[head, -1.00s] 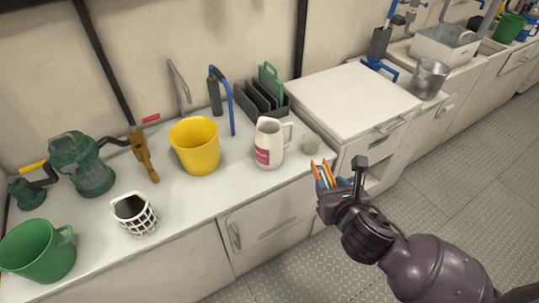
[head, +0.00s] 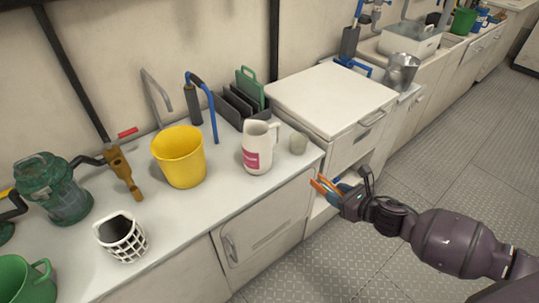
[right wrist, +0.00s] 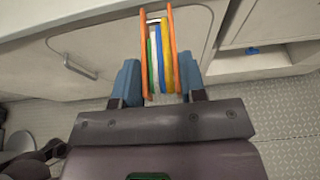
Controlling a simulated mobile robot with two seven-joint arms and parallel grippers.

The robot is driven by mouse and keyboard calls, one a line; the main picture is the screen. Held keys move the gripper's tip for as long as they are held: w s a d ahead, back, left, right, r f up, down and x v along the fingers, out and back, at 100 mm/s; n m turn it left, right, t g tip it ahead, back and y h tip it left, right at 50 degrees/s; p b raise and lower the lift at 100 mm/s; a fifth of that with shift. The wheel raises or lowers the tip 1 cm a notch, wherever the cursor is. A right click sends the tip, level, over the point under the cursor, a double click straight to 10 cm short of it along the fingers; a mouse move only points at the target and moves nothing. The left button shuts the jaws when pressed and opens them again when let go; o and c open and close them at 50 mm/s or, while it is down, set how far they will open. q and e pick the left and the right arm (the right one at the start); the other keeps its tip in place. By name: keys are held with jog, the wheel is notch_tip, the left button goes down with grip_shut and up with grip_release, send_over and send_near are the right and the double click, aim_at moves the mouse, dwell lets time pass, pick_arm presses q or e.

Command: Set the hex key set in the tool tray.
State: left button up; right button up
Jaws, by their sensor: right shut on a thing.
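My right gripper (head: 340,194) is shut on the hex key set (head: 321,186), a bundle of orange, green, blue and yellow pieces. In the right wrist view the hex key set (right wrist: 160,55) stands between the blue fingers of the gripper (right wrist: 159,82) and sticks out past them. In the head view the gripper is in front of the counter's right end, by the low white cabinet. I cannot pick out a tool tray for certain in either view. My left gripper is not in view.
The low white cabinet's top (head: 330,95) is bare. Its open shelf faces the gripper.

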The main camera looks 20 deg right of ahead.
jog(key=shift+w, duration=0.35)
jog(key=b, duration=0.2)
send_near(295, 166)
jog(key=w+a, duration=0.1)
jog(key=w, duration=0.3)
jog(key=shift+w+a+f, duration=0.15)
jog(key=shift+w+a, duration=0.35)
jog(key=shift+w, duration=0.05)
jog(key=w, duration=0.2)
jog(key=w+a+b, duration=0.1)
jog(key=shift+w+a+f, duration=0.15)
jog(key=shift+w+a, duration=0.05)
jog(key=shift+w, duration=0.2)
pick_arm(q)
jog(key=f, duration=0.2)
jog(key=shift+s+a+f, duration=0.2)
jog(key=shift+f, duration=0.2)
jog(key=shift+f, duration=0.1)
pick_arm(e)
jog(key=shift+s, duration=0.1)
jog(key=o, duration=0.8)
jog(key=shift+c, duration=0.2)
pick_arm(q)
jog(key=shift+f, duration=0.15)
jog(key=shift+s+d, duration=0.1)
